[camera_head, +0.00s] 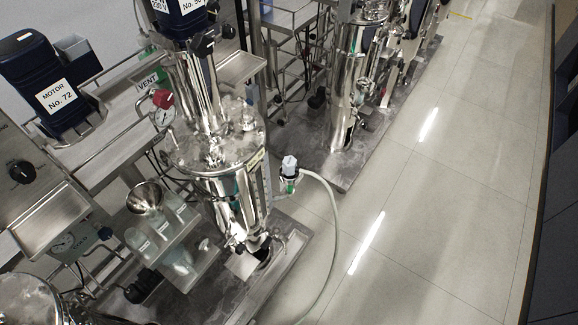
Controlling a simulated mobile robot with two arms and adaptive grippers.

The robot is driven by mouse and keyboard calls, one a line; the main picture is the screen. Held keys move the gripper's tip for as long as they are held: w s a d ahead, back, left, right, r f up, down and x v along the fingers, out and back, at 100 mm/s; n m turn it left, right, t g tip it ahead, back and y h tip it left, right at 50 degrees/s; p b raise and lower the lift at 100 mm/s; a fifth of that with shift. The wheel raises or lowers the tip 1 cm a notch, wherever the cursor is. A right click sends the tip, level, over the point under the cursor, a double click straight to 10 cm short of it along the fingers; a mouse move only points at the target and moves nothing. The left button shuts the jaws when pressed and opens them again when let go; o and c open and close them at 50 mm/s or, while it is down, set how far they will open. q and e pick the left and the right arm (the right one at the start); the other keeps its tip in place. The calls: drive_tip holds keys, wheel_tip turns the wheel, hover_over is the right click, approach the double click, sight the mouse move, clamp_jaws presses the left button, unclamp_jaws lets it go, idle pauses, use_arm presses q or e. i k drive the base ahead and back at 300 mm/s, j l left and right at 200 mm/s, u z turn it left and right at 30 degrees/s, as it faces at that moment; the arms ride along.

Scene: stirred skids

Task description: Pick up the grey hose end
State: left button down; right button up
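A pale grey hose (336,222) shows right of the front steel vessel (216,155). Its upper end is at a small fitting with a white top and green band (289,172), beside the vessel. I cannot tell how it joins there. The hose arcs right and down past the skid's edge and leaves the picture at the bottom, near the middle. Its other end is not visible. Neither of my grippers is in view.
The front skid base (290,240) carries the vessel, a funnel (146,198) and clear bottles (170,235). Motor No. 72 (52,90) stands at left. A second steel vessel (355,75) stands behind. Tiled floor (430,215) is clear toward the dark panels (558,200) at right.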

sight(290, 168)
drive_tip(key=u, duration=0.4)
drive_tip(key=l+u, duration=0.2)
drive_tip(key=u, duration=0.2)
drive_tip(key=i+l+u, duration=0.1)
drive_tip(key=u, duration=0.25)
drive_tip(key=l+u, duration=0.5)
drive_tip(key=u, duration=0.25)
